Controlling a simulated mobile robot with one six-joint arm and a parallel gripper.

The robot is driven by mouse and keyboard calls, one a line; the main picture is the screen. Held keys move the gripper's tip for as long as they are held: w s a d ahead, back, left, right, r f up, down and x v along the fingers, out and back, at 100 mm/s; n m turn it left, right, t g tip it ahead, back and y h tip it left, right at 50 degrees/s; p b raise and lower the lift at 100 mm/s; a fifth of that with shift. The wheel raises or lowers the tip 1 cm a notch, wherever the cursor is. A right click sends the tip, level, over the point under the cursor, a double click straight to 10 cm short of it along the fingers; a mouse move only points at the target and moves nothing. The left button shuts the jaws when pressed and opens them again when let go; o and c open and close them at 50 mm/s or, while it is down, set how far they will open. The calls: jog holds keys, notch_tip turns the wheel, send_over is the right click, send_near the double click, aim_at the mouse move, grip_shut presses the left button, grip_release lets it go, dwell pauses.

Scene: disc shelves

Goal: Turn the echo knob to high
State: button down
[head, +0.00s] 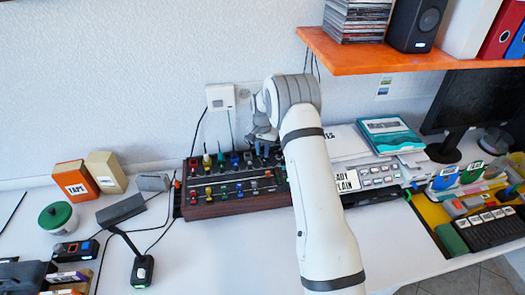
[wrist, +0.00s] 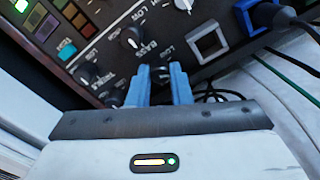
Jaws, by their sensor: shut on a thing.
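A dark control panel with wooden sides (head: 190,212) stands on the desk against the wall, with rows of coloured knobs and plugs. My gripper (head: 262,140) is at its back edge in the head view, partly hidden by my arm. In the wrist view my gripper's blue fingers (wrist: 160,82) are shut on a small black knob (wrist: 160,75) on the panel. A BASS label and a LOW mark show near it. Another black knob (wrist: 131,38) is just beyond, and a further one (wrist: 84,73) lies to the left. I cannot read an echo label, so which knob is held is unclear.
A blue plug with a cable (wrist: 270,16) and a square socket (wrist: 208,43) are right of the fingers. An orange shelf (head: 370,58) hangs at the upper right. The front desk middle is clear.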

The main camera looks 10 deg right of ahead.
jog(key=c, duration=1.3)
grip_release()
jog(key=shift+r, duration=0.1)
